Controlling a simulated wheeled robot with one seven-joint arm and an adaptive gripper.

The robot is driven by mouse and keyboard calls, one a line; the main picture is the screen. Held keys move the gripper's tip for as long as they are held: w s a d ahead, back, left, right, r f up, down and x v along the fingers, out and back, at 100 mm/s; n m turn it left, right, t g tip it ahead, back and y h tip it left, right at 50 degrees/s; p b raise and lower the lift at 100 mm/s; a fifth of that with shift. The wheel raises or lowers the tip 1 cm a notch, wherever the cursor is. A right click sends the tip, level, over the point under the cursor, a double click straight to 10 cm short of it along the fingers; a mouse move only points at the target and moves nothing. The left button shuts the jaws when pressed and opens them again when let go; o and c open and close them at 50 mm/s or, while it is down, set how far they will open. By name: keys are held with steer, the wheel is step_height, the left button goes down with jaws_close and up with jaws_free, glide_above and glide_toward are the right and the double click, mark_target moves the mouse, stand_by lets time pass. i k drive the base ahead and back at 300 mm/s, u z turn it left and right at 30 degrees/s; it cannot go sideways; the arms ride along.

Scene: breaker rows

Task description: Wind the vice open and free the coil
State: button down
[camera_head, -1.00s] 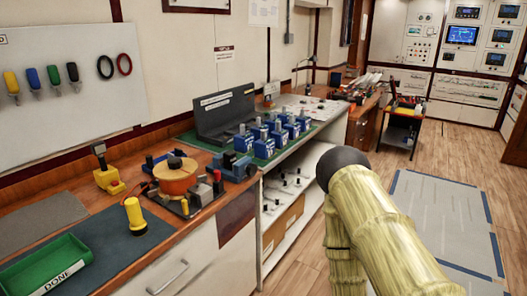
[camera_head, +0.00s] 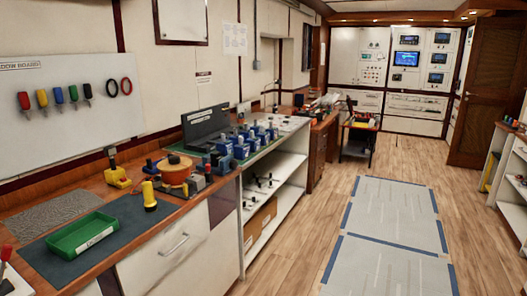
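A round orange-copper coil (camera_head: 176,173) with a black top sits on the wooden bench at left of centre. Small dark and red fittings (camera_head: 211,164) stand just to its right. They may be part of the vice, but they are too small to tell, and I cannot see how the coil is held. A yellow torch-shaped thing (camera_head: 149,197) stands upright in front of the coil, on the dark mat. My gripper is not in view.
A green tray (camera_head: 108,239) lies on the dark mat (camera_head: 62,262). A yellow-based lever (camera_head: 117,176) stands behind. Several blue units (camera_head: 240,147) line the green mat beyond the coil. The wooden floor (camera_head: 290,250) beside the bench is clear, with blue-taped grey mats (camera_head: 385,215).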

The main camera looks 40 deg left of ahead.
mark_target(215, 156)
steer(key=z, duration=0.05)
steer(key=i, duration=0.9)
steer(key=u, duration=0.65)
steer(key=i, duration=1.2)
steer(key=u, duration=1.05)
